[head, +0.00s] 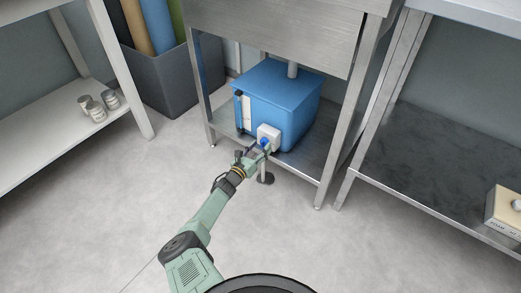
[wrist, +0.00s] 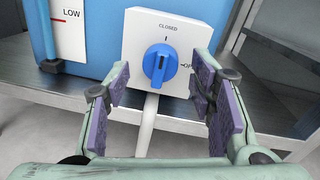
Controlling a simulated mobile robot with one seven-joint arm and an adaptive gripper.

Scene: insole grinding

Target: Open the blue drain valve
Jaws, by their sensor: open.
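The blue drain valve (wrist: 160,63) is a round knob with a raised grip bar, on a white plate (wrist: 139,23) marked "CLOSED" above it. Its grip bar stands upright, in line with the "CLOSED" mark; a second label at the right is partly hidden by a finger. In the head view the blue valve (head: 264,142) is on the front of the blue tank (head: 279,91). My gripper (wrist: 165,95) is open, its purple-padded fingers to the left and right of the knob and apart from it. Nothing is between the pads. In the head view my gripper (head: 256,150) is at the valve plate.
The tank stands on the lower shelf (head: 300,161) of a steel sink stand, between its legs. A white pipe runs down below the valve. A grey bin (head: 160,85) with rolls stands at the left. Floor in front is clear.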

